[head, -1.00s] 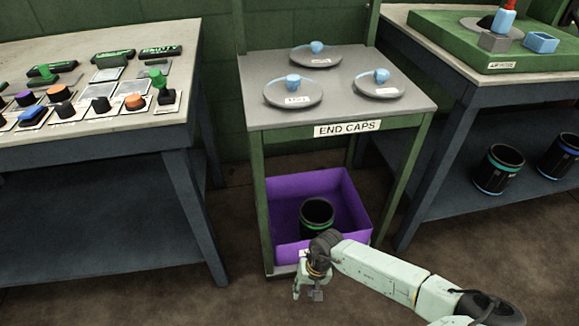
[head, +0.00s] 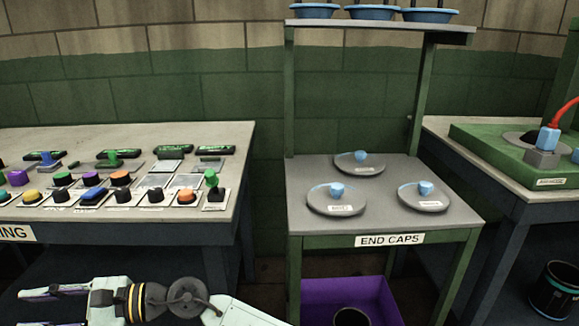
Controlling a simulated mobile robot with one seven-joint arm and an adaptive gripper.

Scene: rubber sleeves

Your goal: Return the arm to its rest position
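My arm enters from the bottom edge and stretches left across the front of the left table. My gripper (head: 48,308) points left at the lower left, with its fingers spread apart and nothing visible between them. The lower finger is partly cut off by the frame's bottom edge. The gripper appears clear of the table and of the purple bin (head: 384,297) to its right. A black sleeve (head: 352,317) sits in the bin, with only its top showing.
The left table (head: 237,150) holds several knobs and switches. The end caps stand (head: 300,215) has three grey discs with blue knobs, and blue bowls (head: 372,12) on its upper shelf. A right table (head: 480,178) carries a green fixture; a black sleeve (head: 556,290) stands below.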

